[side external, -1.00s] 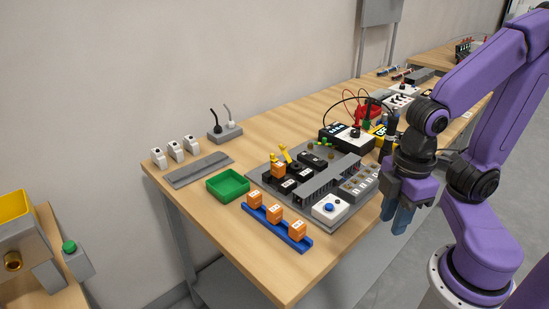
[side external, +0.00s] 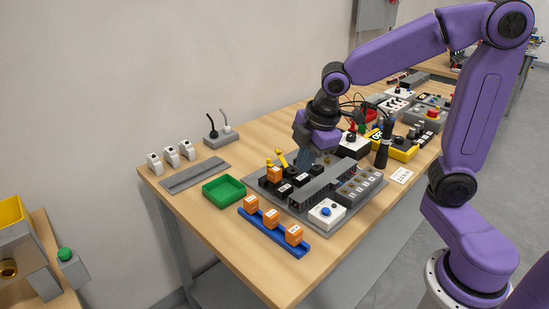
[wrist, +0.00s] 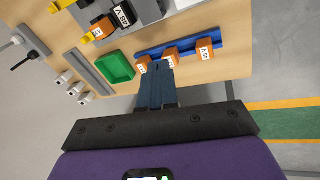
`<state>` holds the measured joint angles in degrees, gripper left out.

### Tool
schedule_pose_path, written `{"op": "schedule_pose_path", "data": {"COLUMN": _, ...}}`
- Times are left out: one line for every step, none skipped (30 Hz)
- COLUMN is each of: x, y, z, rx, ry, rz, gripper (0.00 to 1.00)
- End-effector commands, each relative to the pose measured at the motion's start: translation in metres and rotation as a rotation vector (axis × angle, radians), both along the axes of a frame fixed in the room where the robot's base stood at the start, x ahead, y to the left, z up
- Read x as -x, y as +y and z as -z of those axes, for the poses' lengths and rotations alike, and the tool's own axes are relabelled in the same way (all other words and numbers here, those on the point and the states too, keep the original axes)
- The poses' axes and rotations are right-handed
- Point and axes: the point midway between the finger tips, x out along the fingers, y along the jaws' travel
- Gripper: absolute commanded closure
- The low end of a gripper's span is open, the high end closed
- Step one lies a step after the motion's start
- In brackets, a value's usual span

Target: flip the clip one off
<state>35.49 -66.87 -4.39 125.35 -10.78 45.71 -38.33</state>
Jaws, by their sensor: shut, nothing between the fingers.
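Two yellow levers stand on the grey panel (side external: 322,215): one above the orange block (side external: 274,174), the other lever (side external: 282,159) tilted beside it. Black labelled blocks (side external: 286,190) sit in a row there. Which part is clip one I cannot tell. In the wrist view, a yellow lever (wrist: 84,38) and the orange block (wrist: 103,28) show at the upper left, with a black labelled block (wrist: 123,14) beside them. My gripper (side external: 302,166) is shut and empty over the panel's back part, just right of the levers; its fingertips (wrist: 157,68) are together in the wrist view.
A blue rail (side external: 270,232) with orange blocks lies at the table front. A green tray (side external: 224,189) is left of the panel. A box with two toggle levers (side external: 218,138) stands behind. A grey slotted duct (side external: 322,182) and a dark upright cylinder (side external: 383,150) are to the right.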

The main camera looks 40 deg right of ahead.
Motion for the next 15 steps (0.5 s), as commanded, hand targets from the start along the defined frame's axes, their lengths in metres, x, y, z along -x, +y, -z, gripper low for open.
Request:
{"op": "schedule_pose_path", "data": {"x": -0.013, "y": -0.005, "z": -0.002, "rx": 0.013, "ry": -0.014, "rz": -0.007, "gripper": 1.00}}
{"op": "schedule_pose_path", "data": {"x": -0.020, "y": -0.008, "z": -0.003, "rx": 0.020, "ry": -0.022, "rz": -0.013, "gripper": 1.00}}
{"op": "schedule_pose_path", "data": {"x": -0.029, "y": -0.012, "z": -0.004, "rx": 0.030, "ry": -0.033, "rz": -0.022, "gripper": 1.00}}
{"op": "schedule_pose_path", "data": {"x": -0.035, "y": -0.015, "z": -0.005, "rx": 0.038, "ry": -0.041, "rz": -0.030, "gripper": 1.00}}
{"op": "schedule_pose_path", "data": {"x": -0.040, "y": -0.018, "z": -0.006, "rx": 0.045, "ry": -0.047, "rz": -0.036, "gripper": 1.00}}
{"op": "schedule_pose_path", "data": {"x": -0.047, "y": -0.021, "z": -0.007, "rx": 0.055, "ry": -0.054, "rz": -0.043, "gripper": 1.00}}
{"op": "schedule_pose_path", "data": {"x": -0.051, "y": -0.024, "z": -0.008, "rx": 0.061, "ry": -0.060, "rz": -0.049, "gripper": 1.00}}
{"op": "schedule_pose_path", "data": {"x": -0.055, "y": -0.027, "z": -0.009, "rx": 0.067, "ry": -0.064, "rz": -0.052, "gripper": 1.00}}
{"op": "schedule_pose_path", "data": {"x": -0.060, "y": -0.030, "z": -0.010, "rx": 0.076, "ry": -0.069, "rz": -0.058, "gripper": 1.00}}
{"op": "schedule_pose_path", "data": {"x": -0.062, "y": -0.032, "z": -0.010, "rx": 0.080, "ry": -0.072, "rz": -0.061, "gripper": 1.00}}
{"op": "schedule_pose_path", "data": {"x": -0.065, "y": -0.033, "z": -0.011, "rx": 0.085, "ry": -0.076, "rz": -0.066, "gripper": 1.00}}
{"op": "schedule_pose_path", "data": {"x": -0.068, "y": -0.035, "z": -0.011, "rx": 0.089, "ry": -0.079, "rz": -0.069, "gripper": 1.00}}
{"op": "schedule_pose_path", "data": {"x": -0.069, "y": -0.036, "z": -0.012, "rx": 0.091, "ry": -0.082, "rz": -0.070, "gripper": 1.00}}
{"op": "schedule_pose_path", "data": {"x": -0.070, "y": -0.037, "z": -0.012, "rx": 0.092, "ry": -0.083, "rz": -0.072, "gripper": 1.00}}
{"op": "schedule_pose_path", "data": {"x": -0.071, "y": -0.037, "z": -0.012, "rx": 0.095, "ry": -0.084, "rz": -0.074, "gripper": 1.00}}
